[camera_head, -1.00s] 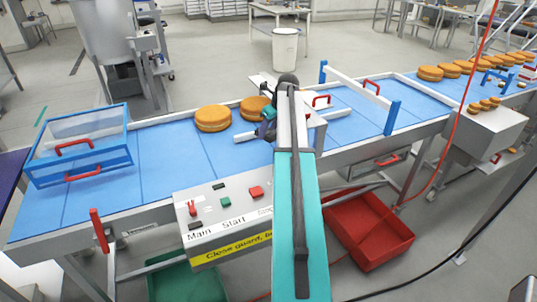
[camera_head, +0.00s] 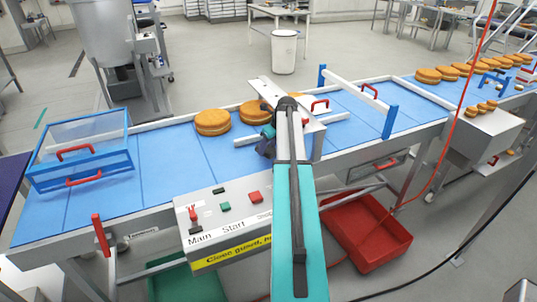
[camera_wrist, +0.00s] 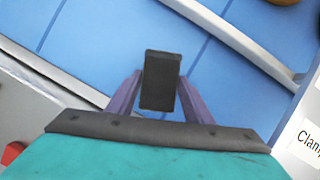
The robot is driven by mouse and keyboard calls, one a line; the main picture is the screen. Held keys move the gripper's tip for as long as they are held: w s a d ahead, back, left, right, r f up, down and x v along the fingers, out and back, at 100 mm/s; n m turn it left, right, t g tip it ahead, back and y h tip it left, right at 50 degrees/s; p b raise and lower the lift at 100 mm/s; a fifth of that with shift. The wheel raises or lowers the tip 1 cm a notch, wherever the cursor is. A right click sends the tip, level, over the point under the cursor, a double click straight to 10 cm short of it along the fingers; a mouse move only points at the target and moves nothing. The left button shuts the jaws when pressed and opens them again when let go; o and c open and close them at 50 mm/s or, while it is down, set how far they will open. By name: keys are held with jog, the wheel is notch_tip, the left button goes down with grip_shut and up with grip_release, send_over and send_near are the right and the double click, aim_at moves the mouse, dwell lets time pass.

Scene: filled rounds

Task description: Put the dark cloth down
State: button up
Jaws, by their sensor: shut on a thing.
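The dark cloth (camera_wrist: 160,82) shows in the wrist view as a small, dark grey, folded-looking block. My gripper (camera_wrist: 159,98) is shut on it, with one purple finger on each side. The blue belt lies beyond the cloth in that view; I cannot tell how far below it is. My own arm hides part of that area, and the cloth is hard to make out there.
Filled rounds (camera_head: 212,122) sit on the belt to the left. A clear blue-framed guard box (camera_head: 82,150) stands at the left end. A control box (camera_head: 225,215) is at the front edge. A white rail with blue posts (camera_head: 350,88) stands to the right. Belt between guard box and rounds is clear.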

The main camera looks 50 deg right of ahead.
aim_at(270, 149)
jog(key=shift+f, duration=0.1)
jog(key=shift+f+p, duration=0.7)
jog(key=shift+f, duration=1.05)
jog(key=shift+f, duration=0.1)
jog(key=o, duration=1)
jog(key=shift+s+r, duration=0.1)
jog(key=shift+r, duration=0.1)
jog(key=shift+b+v, duration=1.7)
jog(key=shift+v, duration=4.2)
